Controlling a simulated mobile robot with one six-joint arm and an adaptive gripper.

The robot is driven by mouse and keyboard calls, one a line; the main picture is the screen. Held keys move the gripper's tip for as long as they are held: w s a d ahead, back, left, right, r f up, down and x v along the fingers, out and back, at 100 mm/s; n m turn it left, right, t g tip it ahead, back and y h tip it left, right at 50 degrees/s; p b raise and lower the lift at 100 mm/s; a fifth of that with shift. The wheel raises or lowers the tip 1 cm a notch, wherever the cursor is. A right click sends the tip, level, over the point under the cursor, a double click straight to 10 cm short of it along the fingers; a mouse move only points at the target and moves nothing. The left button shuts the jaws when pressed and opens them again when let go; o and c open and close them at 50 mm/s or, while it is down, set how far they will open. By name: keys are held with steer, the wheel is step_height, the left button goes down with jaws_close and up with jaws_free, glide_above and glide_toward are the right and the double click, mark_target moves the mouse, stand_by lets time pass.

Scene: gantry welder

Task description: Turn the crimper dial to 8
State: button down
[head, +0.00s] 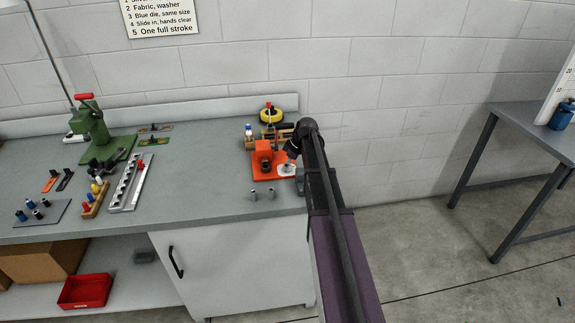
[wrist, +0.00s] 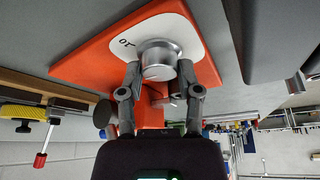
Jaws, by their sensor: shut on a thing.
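The orange crimper (head: 266,158) stands near the right end of the workbench, and its orange base (wrist: 85,68) fills much of the wrist view. Its dial is a silver round knob (wrist: 160,57) on a white plate (wrist: 188,30). The number 10 shows upside down on the plate, left of the knob; other markings and any pointer are hidden or not readable. My gripper (wrist: 160,72) is shut on the dial knob, with one finger on each side. In the head view my arm reaches in from the right and the white dial plate (head: 288,169) shows partly.
Two small grey parts (head: 262,194) lie in front. A green press (head: 92,130) and several tools occupy the left bench.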

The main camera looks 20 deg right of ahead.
stand_by(0.5)
steer(key=shift+c, duration=1.5)
jaws_free()
steer(key=shift+m, duration=0.3)
steer(key=m+h, duration=0.1)
steer(key=m, duration=0.1)
steer(key=m+t, duration=0.1)
steer(key=m, duration=0.1)
steer(key=shift+m+h, duration=1)
steer(key=shift+m, duration=0.9)
steer(key=shift+m+h, duration=0.6)
steer(key=shift+m, duration=0.9)
steer(key=shift+s+r+p, duration=0.1)
steer(key=shift+r+p, duration=0.15)
steer(key=shift+p, duration=0.05)
steer(key=p+v, duration=1.3)
steer(key=v, duration=0.1)
steer(key=s+a+f+n+g+b, duration=0.1)
steer(key=s+a+f+b, duration=0.3)
steer(key=s+a, duration=0.4)
steer(key=s+a+f+n+g+y+b, duration=0.1)
steer(key=s+a+f+b, duration=0.3)
steer(key=s+a, duration=0.5)
steer(key=shift+a+f+g, duration=0.7)
steer(key=shift+a+f, duration=0.15)
steer(key=shift+a, duration=0.25)
